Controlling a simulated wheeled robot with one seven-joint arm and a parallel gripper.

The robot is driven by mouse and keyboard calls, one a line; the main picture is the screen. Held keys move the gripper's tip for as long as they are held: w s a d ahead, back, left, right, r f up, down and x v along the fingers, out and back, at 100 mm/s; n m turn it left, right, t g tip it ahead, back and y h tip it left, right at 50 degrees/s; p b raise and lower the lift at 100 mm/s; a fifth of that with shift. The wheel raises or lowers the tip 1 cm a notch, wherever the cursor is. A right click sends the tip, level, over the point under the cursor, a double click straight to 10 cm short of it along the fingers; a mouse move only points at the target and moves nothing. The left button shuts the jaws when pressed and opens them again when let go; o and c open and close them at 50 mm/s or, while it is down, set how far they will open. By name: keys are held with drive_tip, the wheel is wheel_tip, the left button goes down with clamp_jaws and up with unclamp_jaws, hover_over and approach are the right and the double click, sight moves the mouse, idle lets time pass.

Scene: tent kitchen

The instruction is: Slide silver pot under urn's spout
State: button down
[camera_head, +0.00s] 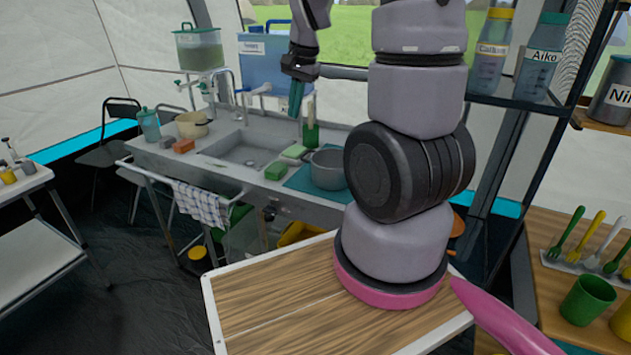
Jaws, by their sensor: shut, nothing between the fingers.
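A silver pot (328,170) stands on a teal mat (301,180) at the right of the sink counter, partly hidden by my arm. No vessel is clearly marked as the urn. A clear dispenser with green liquid (200,50) stands raised at the counter's back left. A labelled blue container (262,66) with a tap stands behind the sink. A cream pot (192,125) sits on the counter below the dispenser.
The sink (245,148) lies between the cream pot and the silver pot. A green sponge (275,172), a green block (294,151) and a green bottle (311,125) are close to the silver pot. A red block (183,146) lies at the counter's left.

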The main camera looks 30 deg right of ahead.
sight(317, 190)
drive_tip(key=d+f+m+g, duration=0.1)
drive_tip(key=f, duration=0.7)
drive_tip(key=w+d+f+m, duration=0.1)
drive_tip(key=f, duration=0.8)
drive_tip(key=d+f+g+h, duration=0.1)
drive_tip(key=d+f, duration=0.1)
drive_tip(key=f, duration=0.7)
drive_tip(key=shift+w+m+g, duration=0.25)
drive_tip(key=shift+m+g, duration=0.05)
drive_tip(key=shift+m, duration=0.1)
drive_tip(key=shift+w+d+r, duration=0.1)
drive_tip(key=shift+w+d, duration=0.2)
drive_tip(key=shift+d, duration=0.3)
drive_tip(key=shift+w+d+r, duration=0.1)
drive_tip(key=shift+w+d, duration=0.2)
drive_tip(key=shift+d, duration=0.3)
drive_tip(key=shift+w+d, duration=0.3)
drive_tip(key=shift+d, duration=0.3)
drive_tip(key=shift+d, duration=0.1)
drive_tip(key=w+d, duration=0.2)
drive_tip(key=d, duration=0.3)
drive_tip(key=w+d, duration=0.3)
drive_tip(key=d, duration=0.3)
drive_tip(key=w+d, duration=0.2)
drive_tip(key=d, duration=0.4)
drive_tip(key=shift+w+d, duration=0.2)
drive_tip(key=shift+w, duration=0.2)
